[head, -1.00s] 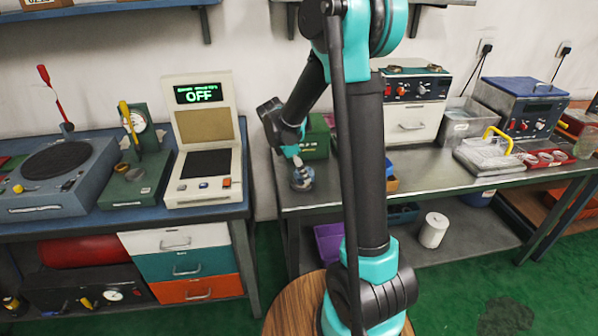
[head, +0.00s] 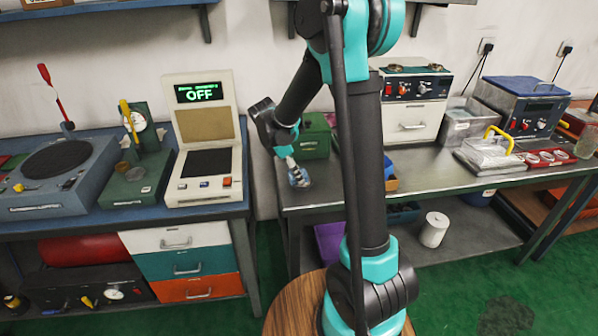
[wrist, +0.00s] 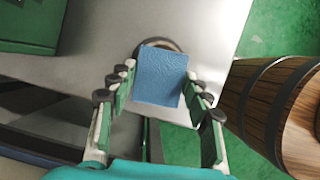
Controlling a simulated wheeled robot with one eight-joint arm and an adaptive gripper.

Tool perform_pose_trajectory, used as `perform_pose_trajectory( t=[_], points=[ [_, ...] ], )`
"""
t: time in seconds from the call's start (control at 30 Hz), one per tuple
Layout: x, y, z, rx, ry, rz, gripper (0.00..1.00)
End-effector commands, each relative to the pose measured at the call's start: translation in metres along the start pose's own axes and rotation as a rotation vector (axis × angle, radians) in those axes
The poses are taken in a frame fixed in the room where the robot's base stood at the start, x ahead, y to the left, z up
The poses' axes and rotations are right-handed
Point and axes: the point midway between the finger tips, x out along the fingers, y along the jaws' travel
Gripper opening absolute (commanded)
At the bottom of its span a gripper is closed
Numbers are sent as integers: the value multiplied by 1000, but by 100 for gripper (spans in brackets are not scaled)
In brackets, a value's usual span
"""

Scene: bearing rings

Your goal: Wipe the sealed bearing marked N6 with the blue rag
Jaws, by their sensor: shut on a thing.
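My gripper (wrist: 160,95) is shut on the blue rag (wrist: 161,77), which spans the space between the fingers in the wrist view. In the head view my gripper (head: 291,165) points down, tilted, at the left end of the right-hand bench. A round ring (wrist: 158,44), likely the bearing, lies on the bench under the rag. Only its far rim shows past the rag, and no marking can be read. I cannot tell if the rag touches it. In the head view the rag and ring blur together at the fingertips.
A green box (head: 314,137) stands just behind my gripper on the metal bench (head: 330,190). The bench's front edge is close. A wooden barrel-like stool (wrist: 265,100) stands below, at right in the wrist view. A test device reading OFF (head: 205,140) is on the left bench.

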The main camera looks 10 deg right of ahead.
Motion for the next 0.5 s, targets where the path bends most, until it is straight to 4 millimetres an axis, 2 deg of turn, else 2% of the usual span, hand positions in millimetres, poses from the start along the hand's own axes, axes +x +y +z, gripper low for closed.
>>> perform_pose_trajectory(
  t=[0.5],
  points=[
    [8, -2, 16, 2, 0, 0, 26]
  ],
)
